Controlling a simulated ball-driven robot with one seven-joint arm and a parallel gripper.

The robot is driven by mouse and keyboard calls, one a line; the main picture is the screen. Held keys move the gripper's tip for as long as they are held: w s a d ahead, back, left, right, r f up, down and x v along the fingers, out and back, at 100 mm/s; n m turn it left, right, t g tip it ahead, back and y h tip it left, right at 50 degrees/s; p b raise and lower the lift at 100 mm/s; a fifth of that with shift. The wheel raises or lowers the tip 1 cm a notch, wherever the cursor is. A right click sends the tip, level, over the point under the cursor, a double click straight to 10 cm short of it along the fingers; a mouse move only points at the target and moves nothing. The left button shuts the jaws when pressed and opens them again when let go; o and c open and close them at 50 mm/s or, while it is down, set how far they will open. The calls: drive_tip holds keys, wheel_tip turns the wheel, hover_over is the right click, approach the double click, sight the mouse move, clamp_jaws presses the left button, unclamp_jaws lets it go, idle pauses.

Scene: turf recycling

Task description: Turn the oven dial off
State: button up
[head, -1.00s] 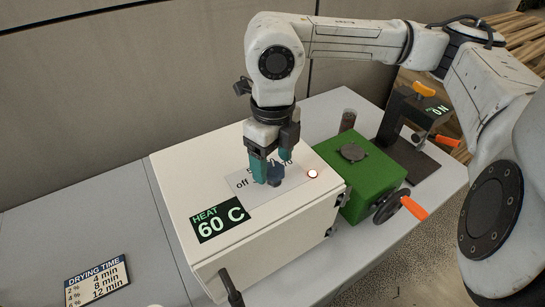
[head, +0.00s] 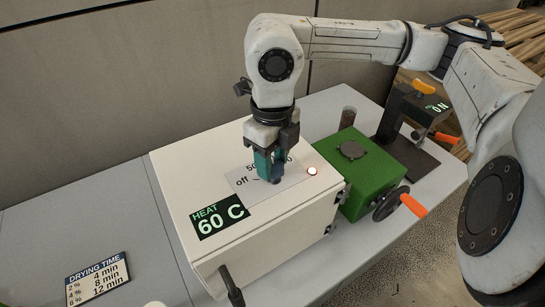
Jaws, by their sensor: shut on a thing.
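The oven is a white box (head: 262,238) on the grey table. Its top bears a white label (head: 243,181) with "off" at the left and part of "50" at the back. The dark blue dial (head: 276,178) is partly hidden between the teal fingers of my gripper (head: 271,174). My gripper points down and is shut on the dial. A black display (head: 219,216) reads HEAT 60 C.
A green box with a crank and orange handle (head: 366,167) stands right of the oven. Behind it is a dark press-like device (head: 410,125) with an ON display. A drying time sign (head: 97,279) lies on the table at the left. The oven's dark handle (head: 231,286) sticks out in front.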

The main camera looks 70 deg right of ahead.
drive_tip(key=shift+f+b, duration=0.15)
drive_tip(key=shift+b, duration=0.35)
drive_tip(key=shift+f+n+b, duration=0.15)
drive_tip(key=shift+n+b, duration=0.45)
drive_tip(key=shift+b, duration=0.35)
drive_tip(key=n+b, duration=0.1)
drive_tip(key=b, duration=0.1)
drive_tip(key=shift+f+b, duration=0.15)
drive_tip(key=shift+b, duration=0.2)
drive_tip(key=n+b, duration=0.4)
drive_tip(key=b, duration=0.1)
drive_tip(key=shift+a, duration=0.1)
drive_tip(key=n+b, duration=0.4)
drive_tip(key=shift+a+r+n, duration=0.1)
drive_tip(key=shift+r+n, duration=0.1)
drive_tip(key=shift+n, duration=0.1)
drive_tip(key=n+b, duration=0.1)
drive_tip(key=n, duration=0.1)
drive_tip(key=n+b, duration=0.1)
drive_tip(key=n, duration=0.1)
drive_tip(key=shift+s+r+n+b, duration=0.1)
drive_tip(key=shift+r+n+b, duration=0.1)
drive_tip(key=shift+n+b, duration=0.2)
drive_tip(key=shift+n, duration=0.3)
